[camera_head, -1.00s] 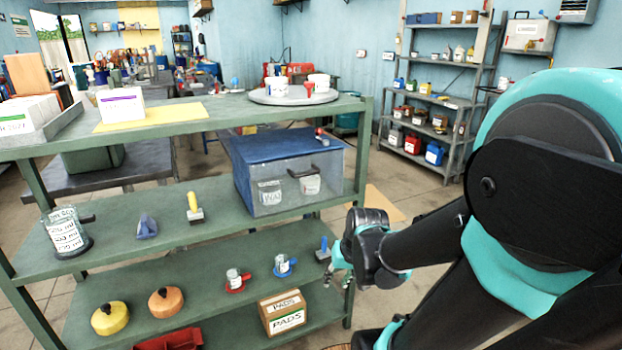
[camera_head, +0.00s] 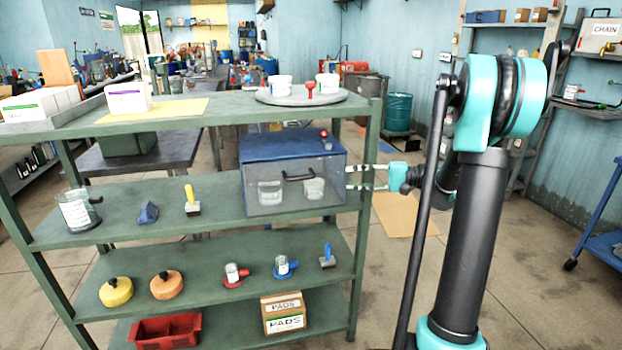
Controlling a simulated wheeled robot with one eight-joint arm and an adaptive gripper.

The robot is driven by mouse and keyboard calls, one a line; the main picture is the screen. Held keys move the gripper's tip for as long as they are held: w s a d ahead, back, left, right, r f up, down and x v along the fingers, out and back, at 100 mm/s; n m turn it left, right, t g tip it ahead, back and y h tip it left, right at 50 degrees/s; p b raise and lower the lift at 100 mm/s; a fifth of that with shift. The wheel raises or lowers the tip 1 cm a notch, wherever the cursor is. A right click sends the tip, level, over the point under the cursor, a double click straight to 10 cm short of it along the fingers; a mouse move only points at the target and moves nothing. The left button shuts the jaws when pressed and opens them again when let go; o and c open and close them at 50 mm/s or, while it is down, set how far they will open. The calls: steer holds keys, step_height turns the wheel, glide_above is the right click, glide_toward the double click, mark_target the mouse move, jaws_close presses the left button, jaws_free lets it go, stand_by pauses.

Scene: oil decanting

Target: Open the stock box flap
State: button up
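The stock box (camera_head: 262,196) stands on the shelf unit's middle shelf, at its right end. It has a blue top (camera_head: 275,147) and a clear front flap (camera_head: 295,200) with a dark handle (camera_head: 298,176). The flap looks shut. Two pale containers show through it, one on the left (camera_head: 270,192) and one on the right (camera_head: 314,188). My gripper (camera_head: 360,177) is to the right of the box, pointing left at about handle height. Its two fingers are apart with nothing seen between them. I cannot tell whether the fingertips touch the box's right side.
The green shelf unit (camera_head: 372,150) has a post near my gripper. A red knob-topped item (camera_head: 323,133) is by the box's top right. White tubs and a red funnel (camera_head: 310,89) stand on a round tray (camera_head: 268,97) above. Open floor (camera_head: 400,260) lies right of the shelves.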

mark_target(306, 178)
steer(key=a, duration=0.5)
steer(key=w+a+f, duration=0.1)
steer(key=a, duration=1.1)
steer(key=shift+w+f, duration=0.25)
steer(key=shift+w, duration=0.15)
jaws_close()
